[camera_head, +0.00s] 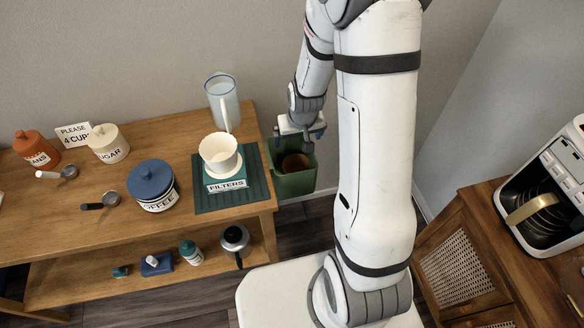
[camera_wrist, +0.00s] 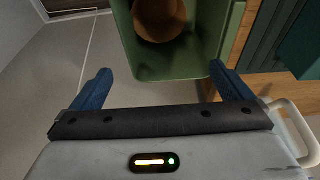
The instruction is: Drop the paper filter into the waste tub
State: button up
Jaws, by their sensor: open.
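The waste tub (camera_head: 293,184) is a green open-topped bin at the right end of the wooden table. A brown round paper filter (camera_head: 295,163) lies inside it. In the wrist view the tub (camera_wrist: 190,62) is at the top, with the brown filter (camera_wrist: 159,16) inside, partly cut off by the frame edge. My gripper (camera_head: 302,142) is above the tub in the head view. In the wrist view my gripper (camera_wrist: 160,86) has its two blue fingers spread wide, with nothing between them.
A white cone cup (camera_head: 220,152) stands at the box labelled FILTERS (camera_head: 226,186) on a green mat (camera_head: 205,203), left of the tub. A clear jug (camera_head: 224,103) stands behind. The coffee jar (camera_head: 152,187) is further left. A coffee machine (camera_head: 556,180) stands at right.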

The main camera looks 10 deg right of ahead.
jog(key=v, duration=0.7)
jog(key=shift+r, duration=0.4)
jog(key=shift+s+r, duration=0.1)
jog(key=shift+s, duration=0.05)
jog(key=s+a+r, duration=0.1)
jog(key=s+r, duration=1.2)
jog(key=s, duration=0.4)
jog(key=shift+r, duration=0.25)
